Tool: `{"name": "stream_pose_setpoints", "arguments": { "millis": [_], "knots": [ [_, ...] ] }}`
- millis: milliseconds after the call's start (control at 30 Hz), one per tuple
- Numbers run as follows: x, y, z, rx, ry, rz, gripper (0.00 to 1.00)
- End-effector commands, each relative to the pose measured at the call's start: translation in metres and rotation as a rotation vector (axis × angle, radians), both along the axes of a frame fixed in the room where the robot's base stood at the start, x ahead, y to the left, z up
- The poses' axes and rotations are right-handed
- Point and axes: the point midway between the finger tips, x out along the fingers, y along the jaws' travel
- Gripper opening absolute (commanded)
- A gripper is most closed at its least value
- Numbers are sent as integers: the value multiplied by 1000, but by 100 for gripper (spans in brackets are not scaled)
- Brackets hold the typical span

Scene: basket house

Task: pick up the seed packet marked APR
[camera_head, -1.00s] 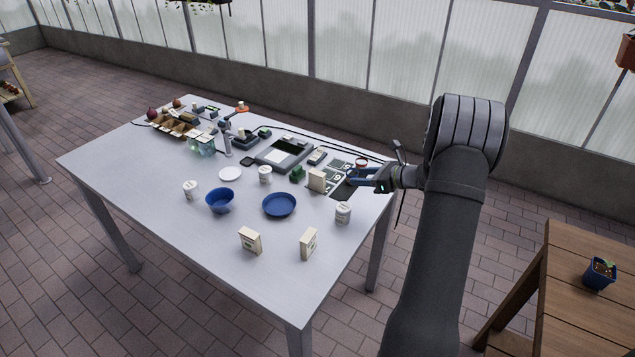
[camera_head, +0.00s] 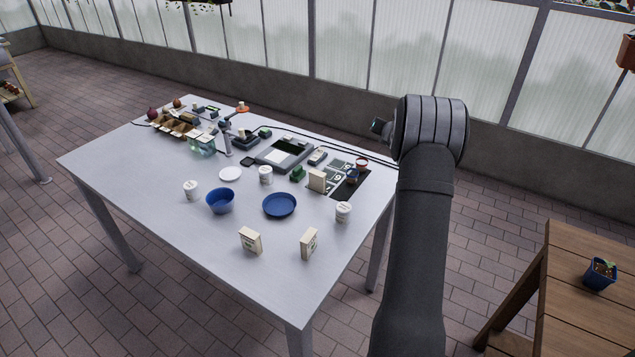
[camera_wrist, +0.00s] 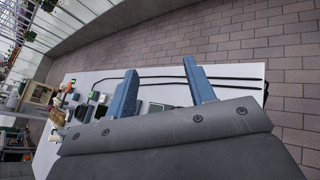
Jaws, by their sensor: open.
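Three cream seed packets stand upright on the table: a front left packet (camera_head: 250,240), a front right packet (camera_head: 308,243) and a back packet (camera_head: 317,180) beside the dark mat. Their print is too small to read, so I cannot tell which is marked APR. My gripper (camera_wrist: 162,84) shows two blue fingers spread apart with nothing between them in the wrist view. In the head view its fingers are hidden behind my arm, off the table's right back side and away from the packets.
The pale table (camera_head: 150,215) carries a blue bowl (camera_head: 220,201), a blue plate (camera_head: 279,205), a white saucer (camera_head: 230,174) and white tubs, one (camera_head: 343,212) near the right edge. A scale (camera_head: 284,153) and a seed tray (camera_head: 180,126) stand behind. The front left is clear.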

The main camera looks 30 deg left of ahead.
Motion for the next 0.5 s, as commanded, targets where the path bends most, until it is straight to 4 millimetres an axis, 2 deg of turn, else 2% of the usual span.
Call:
{"name": "stream_pose_setpoints", "arguments": {
  "millis": [100, 233, 367, 500],
  "knots": [
    [14, 0, 8, 115, 120, -230, 50],
    [15, 0, 8, 248, 282, -476, 50],
    [0, 9, 2, 374, 469, -703, 50],
    [-33, 30, -5, 481, 696, -927, 50]
  ]
}}
